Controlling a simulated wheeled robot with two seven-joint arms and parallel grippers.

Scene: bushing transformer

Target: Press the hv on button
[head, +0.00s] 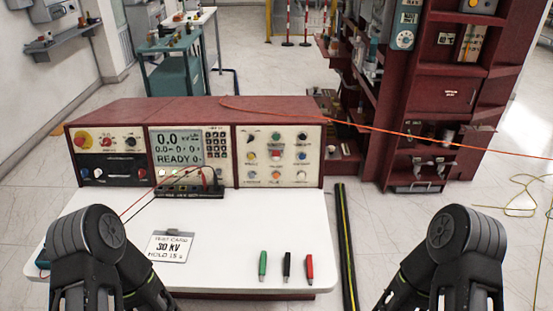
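A dark red test console (190,108) stands at the back of a white table. Its right panel (240,145) carries several small round buttons or lamps in rows, including a green one (276,136), a red one (276,155) and a blue one (301,156). Its left panel holds a red mushroom knob on yellow (82,140). The labels are too small to read, so I cannot tell which is the hv on button. The display (177,148) reads READY. My two arms show at the lower left and lower right, apart from the console; neither gripper is visible.
On the white table (225,235) lie a 30 KV card (170,247) and green (263,264), black (287,265) and red (310,266) leads. A black meter (188,191) sits before the console. An orange cable (400,134) runs right, past red shelving (455,100).

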